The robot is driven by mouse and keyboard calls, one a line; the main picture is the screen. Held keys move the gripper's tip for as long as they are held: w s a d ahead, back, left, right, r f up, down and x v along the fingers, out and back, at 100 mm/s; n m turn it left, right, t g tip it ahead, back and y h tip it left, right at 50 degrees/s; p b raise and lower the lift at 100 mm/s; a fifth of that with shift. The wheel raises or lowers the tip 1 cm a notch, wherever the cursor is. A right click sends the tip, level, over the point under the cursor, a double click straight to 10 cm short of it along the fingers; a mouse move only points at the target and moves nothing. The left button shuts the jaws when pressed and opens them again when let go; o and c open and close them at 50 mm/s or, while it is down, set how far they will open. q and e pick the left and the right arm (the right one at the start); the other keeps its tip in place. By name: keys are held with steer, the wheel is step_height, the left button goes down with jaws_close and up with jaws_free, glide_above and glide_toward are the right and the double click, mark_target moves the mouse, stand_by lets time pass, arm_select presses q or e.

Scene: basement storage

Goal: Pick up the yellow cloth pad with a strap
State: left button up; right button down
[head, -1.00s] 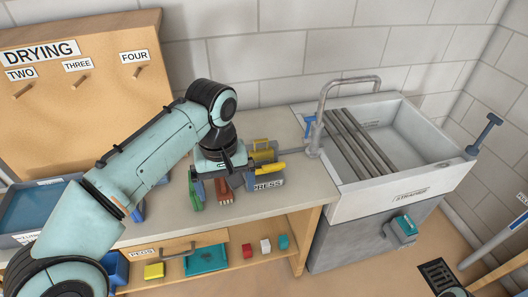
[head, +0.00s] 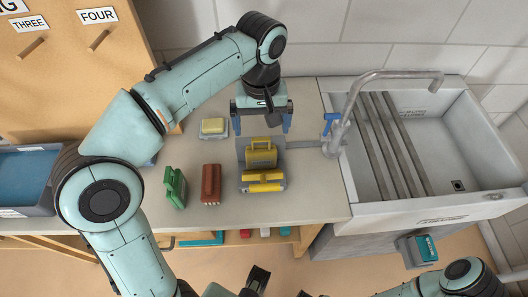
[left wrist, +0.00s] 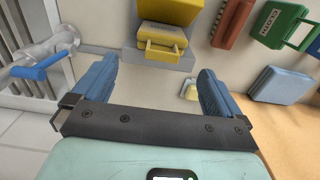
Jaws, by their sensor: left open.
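The yellow cloth pad (head: 261,154) with a strap on top lies on the grey press plate (head: 243,160) on the counter. Another yellow piece (head: 264,183) lies just in front of it. My left gripper (head: 261,122) is open and empty, beyond the pad toward the wall and apart from it. In the left wrist view the pad (left wrist: 160,36) and its strap show beyond my open blue fingers (left wrist: 158,80), toward the top of the picture.
A brown brush (head: 210,184) and a green handled piece (head: 175,187) lie left of the press. A pale yellow block (head: 214,126) sits on a small dish behind them. The sink (head: 440,205) and its tap (head: 350,115) stand close on the right. A blue block (left wrist: 281,85) shows in the wrist view.

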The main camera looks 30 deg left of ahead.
mark_target(261, 148)
arm_select(q)
step_height(261, 148, down, 4)
steer(key=shift+s+f+b, duration=0.1)
steer(key=shift+f+b, duration=0.15)
steer(key=shift+b, duration=0.2)
steer(key=shift+s+f+b, duration=0.15)
steer(key=shift+f+b, duration=0.55)
steer(key=shift+f, duration=2.1)
steer(key=c, duration=0.8)
